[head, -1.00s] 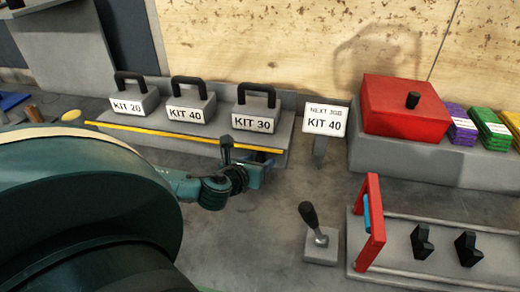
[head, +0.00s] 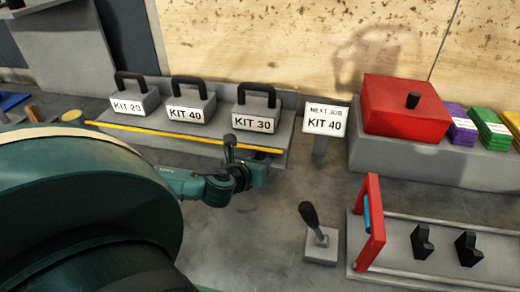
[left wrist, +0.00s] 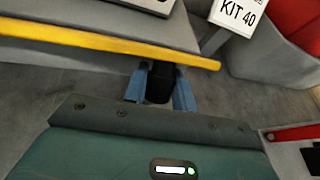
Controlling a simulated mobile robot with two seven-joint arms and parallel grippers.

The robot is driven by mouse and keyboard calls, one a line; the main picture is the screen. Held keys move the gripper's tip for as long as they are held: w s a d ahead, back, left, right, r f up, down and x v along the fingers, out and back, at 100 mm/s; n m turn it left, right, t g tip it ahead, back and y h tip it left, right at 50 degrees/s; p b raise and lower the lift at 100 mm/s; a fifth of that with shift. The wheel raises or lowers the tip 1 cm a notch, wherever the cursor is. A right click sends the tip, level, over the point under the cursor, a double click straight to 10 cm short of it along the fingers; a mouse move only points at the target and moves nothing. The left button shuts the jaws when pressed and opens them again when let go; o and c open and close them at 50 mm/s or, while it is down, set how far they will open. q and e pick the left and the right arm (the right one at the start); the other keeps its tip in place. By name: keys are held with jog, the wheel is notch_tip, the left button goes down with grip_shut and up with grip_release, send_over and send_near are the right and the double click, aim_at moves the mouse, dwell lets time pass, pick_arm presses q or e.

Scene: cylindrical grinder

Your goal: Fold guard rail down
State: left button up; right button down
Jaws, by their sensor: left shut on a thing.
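The guard rail is a long yellow bar (head: 180,136) across the front of the kit shelf. In the left wrist view the yellow bar (left wrist: 110,42) crosses above my fingers. My left gripper (head: 259,174) is at the rail's right part, just in front of and below the bar. In the left wrist view its blue fingers (left wrist: 158,84) are shut around a dark piece under the bar, which looks like part of the rail. The exact contact is hard to see. My right gripper does not show.
Three kit blocks with black handles, KIT 20 (head: 134,100), KIT 40 (head: 190,106) and KIT 30 (head: 254,112), stand behind the rail. A sign (head: 325,119) reads KIT 40. A black lever (head: 311,218) and a red frame (head: 373,222) stand at the right. Bare bench lies between.

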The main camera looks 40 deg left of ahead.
pick_arm(q)
jog(key=shift+f+t+y+b, duration=0.3)
jog(key=shift+f+t+b, duration=0.25)
jog(key=shift+b, duration=0.65)
jog(key=shift+f+t+b, duration=0.3)
jog(key=shift+t+b, duration=0.05)
jog(key=shift+b, duration=0.4)
jog(key=t+b, duration=0.1)
jog(key=b, duration=0.1)
jog(key=shift+w+a+m+t+y+b, duration=0.1)
jog(key=shift+w+m+t+y+b, duration=0.05)
jog(key=shift+m+t+y+b, duration=0.2)
jog(key=shift+r, duration=0.2)
jog(key=o, duration=1)
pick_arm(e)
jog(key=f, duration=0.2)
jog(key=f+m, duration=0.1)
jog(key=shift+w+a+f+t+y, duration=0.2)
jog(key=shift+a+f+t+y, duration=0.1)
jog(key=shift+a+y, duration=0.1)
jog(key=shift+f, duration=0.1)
